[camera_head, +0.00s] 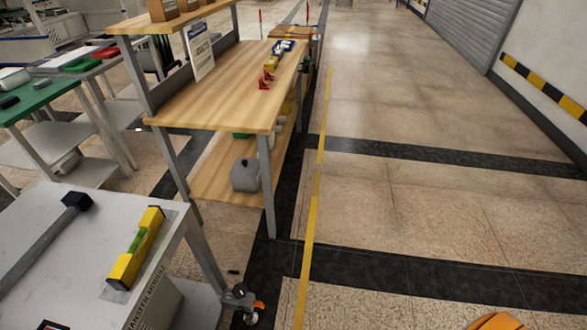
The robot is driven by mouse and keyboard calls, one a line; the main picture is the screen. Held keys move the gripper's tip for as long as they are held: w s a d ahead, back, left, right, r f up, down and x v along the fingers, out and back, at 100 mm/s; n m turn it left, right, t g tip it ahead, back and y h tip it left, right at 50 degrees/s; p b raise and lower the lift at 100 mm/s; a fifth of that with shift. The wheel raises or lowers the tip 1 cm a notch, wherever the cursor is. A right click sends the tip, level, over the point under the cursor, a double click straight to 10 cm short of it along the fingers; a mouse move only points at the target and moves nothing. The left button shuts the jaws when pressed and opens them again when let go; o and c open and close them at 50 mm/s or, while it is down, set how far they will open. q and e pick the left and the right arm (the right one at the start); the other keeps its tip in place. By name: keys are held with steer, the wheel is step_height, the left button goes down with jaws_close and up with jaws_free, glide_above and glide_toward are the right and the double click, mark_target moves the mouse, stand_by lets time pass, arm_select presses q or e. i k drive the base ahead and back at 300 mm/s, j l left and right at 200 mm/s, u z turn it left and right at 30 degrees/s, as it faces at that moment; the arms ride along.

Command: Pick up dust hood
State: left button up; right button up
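I cannot make out with certainty which object is the dust hood. A grey, rounded container-like thing (245,174) sits on the lower shelf of the wooden workbench (215,95). On the bench top, small red items (265,81) and a yellow item (271,63) lie near the right edge, with a blue-and-white item (286,46) behind them. They are too small to identify. Neither of my grippers shows in this view.
A grey cart (90,225) at the lower left bears a black-headed mallet (75,203) and a yellow spirit level (136,248). A green-topped table (35,98) stands farther left. The floor (420,205) right of the yellow line is clear. An orange thing (497,322) shows at the bottom edge.

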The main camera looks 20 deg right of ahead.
mark_target(245, 174)
steer(key=z, duration=0.35)
steer(key=i+l+u, duration=0.45)
steer(key=l, duration=0.2)
steer(key=i+l+u, duration=0.2)
steer(key=l, duration=0.15)
steer(key=l+u, duration=0.25)
steer(key=l, duration=0.15)
steer(key=i+l+u, duration=0.2)
steer(key=l, duration=0.2)
steer(key=k, duration=0.05)
